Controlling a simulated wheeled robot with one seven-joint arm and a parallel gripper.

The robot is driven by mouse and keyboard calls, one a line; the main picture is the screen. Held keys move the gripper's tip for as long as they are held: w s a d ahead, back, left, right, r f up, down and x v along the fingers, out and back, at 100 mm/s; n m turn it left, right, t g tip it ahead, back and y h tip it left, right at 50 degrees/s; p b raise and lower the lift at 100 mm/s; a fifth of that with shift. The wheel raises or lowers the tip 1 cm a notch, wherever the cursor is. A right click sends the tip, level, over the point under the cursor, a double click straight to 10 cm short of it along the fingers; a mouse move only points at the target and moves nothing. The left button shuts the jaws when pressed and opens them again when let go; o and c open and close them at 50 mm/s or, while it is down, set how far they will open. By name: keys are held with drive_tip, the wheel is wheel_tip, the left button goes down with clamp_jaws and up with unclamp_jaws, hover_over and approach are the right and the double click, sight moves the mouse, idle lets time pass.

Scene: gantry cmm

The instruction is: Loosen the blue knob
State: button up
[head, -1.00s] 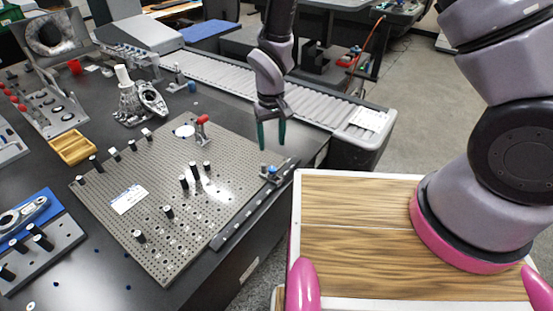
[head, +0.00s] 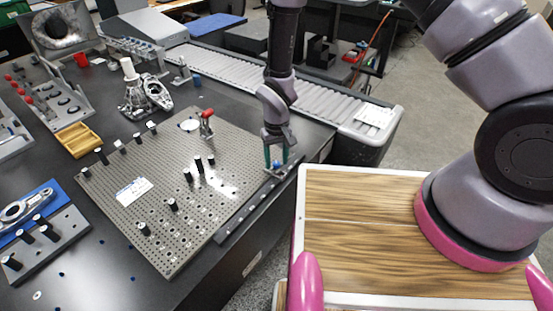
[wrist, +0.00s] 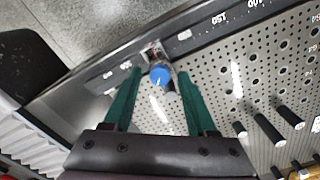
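The blue knob (wrist: 161,76) sits on a small metal block (wrist: 152,52) at the edge of the perforated plate, by the scale rail. In the head view the blue knob (head: 276,164) shows between the fingertips. My gripper (head: 276,158) points down over it. In the wrist view the green fingers of my gripper (wrist: 160,78) are spread, one on each side of the knob, with gaps between. I cannot tell how far the fingertips reach down beside it.
The perforated plate (head: 150,210) carries several black pins and a red-topped clamp (head: 206,120) left of my gripper. The scale rail (head: 250,208) runs along the table's edge. A roller conveyor (head: 225,70) lies behind. A wooden-topped surface (head: 400,210) is at right.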

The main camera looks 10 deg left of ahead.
clamp_jaws()
drive_tip(key=shift+n, duration=2.9)
drive_tip(key=shift+o, duration=1.3)
unclamp_jaws()
